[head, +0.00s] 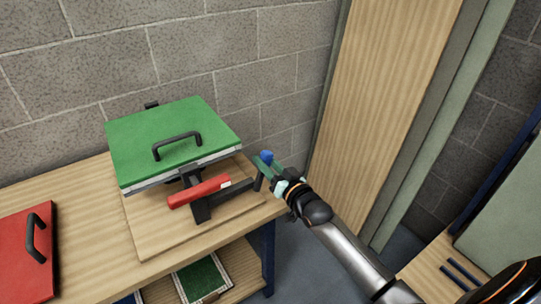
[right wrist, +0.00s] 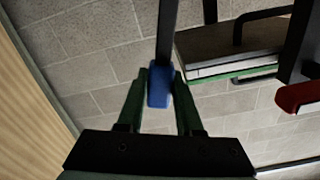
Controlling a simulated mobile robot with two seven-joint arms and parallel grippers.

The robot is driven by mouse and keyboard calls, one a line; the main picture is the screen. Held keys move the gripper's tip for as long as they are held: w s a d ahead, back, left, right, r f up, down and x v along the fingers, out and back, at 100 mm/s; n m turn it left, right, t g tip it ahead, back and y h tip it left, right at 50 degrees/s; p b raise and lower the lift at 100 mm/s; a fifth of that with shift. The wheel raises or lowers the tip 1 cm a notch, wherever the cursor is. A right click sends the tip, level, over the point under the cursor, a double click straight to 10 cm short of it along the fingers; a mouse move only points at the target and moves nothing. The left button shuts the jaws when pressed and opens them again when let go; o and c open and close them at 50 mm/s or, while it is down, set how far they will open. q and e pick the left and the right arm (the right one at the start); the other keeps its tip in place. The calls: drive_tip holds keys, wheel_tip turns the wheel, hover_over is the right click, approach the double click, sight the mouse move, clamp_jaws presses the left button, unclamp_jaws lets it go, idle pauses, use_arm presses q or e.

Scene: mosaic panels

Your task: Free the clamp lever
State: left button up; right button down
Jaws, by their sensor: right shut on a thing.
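A green panel (head: 170,130) with a black handle (head: 177,146) sits tilted on a dark clamp stand on a wooden board (head: 145,232). A red bar (head: 200,191) lies across the front of the stand. A dark lever (head: 235,194) reaches right from the stand; its bar also shows in the right wrist view (right wrist: 167,32). My right gripper (head: 266,162) is shut on a blue grip (right wrist: 159,86), with a green finger on each side. The blue grip appears to be the end of the dark lever. My left gripper is out of view.
The wooden bench (head: 85,185) also holds a red panel (head: 25,252) with a black handle at the left. A green panel (head: 202,278) lies on the lower shelf. A block wall (head: 205,50) stands behind, and tall boards (head: 385,90) lean right of the bench.

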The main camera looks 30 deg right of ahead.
drive_tip(key=shift+a+r+n, duration=0.2)
drive_tip(key=shift+a+n, duration=0.05)
drive_tip(key=shift+n, duration=0.05)
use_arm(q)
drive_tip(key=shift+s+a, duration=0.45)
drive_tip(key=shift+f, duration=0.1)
use_arm(e)
drive_tip(key=shift+a, duration=0.1)
drive_tip(key=c, duration=0.6)
unclamp_jaws()
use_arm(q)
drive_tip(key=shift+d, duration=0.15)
use_arm(e)
drive_tip(key=shift+o, duration=0.2)
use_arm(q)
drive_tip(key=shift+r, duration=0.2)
use_arm(e)
drive_tip(key=shift+f, duration=0.1)
